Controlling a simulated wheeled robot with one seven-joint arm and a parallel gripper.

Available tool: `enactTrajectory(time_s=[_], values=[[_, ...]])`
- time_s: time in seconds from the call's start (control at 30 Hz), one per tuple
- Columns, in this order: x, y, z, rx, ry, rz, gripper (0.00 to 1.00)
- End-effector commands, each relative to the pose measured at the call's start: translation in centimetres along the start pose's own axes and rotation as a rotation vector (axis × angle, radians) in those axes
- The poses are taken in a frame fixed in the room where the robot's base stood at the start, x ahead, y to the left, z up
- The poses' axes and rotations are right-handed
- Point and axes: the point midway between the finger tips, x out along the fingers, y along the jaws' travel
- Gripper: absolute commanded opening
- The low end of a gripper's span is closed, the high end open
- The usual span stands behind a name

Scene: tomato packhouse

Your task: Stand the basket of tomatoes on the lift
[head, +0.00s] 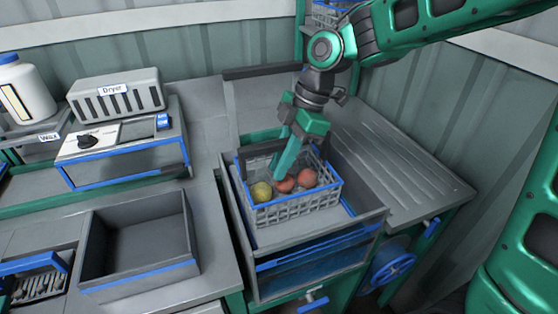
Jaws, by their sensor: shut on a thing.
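The grey wire-sided basket (300,209) has blue rim strips. It holds one yellow-green tomato and two red ones (307,178). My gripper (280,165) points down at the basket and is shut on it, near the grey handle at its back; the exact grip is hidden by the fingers. The basket is level, inside the open grey frame of what looks like the lift, above its pale platform (300,232). I cannot tell whether its bottom touches the platform.
A blue handwheel (391,262) is on the lift's right side, below a grooved grey board (400,160). An empty grey tray (138,238) stands at left. Behind it are a dryer (116,92), a panel with a knob (115,145) and a white wax jar (22,92).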

Motion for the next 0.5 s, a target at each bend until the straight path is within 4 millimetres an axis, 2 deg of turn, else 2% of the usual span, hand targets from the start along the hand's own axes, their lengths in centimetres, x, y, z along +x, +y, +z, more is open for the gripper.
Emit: enactTrajectory(time_s=[0.3, 0.33, 0.4, 0.5], values=[[0.35, -0.01, 0.13, -0.001, 0.000, 0.000, 0.00], [0.33, 0.00, 0.13, -0.001, 0.000, 0.000, 0.23], [0.33, 0.00, 0.13, -0.001, 0.000, 0.000, 0.37], [0.33, 0.00, 0.13, -0.001, 0.000, 0.000, 0.37]])
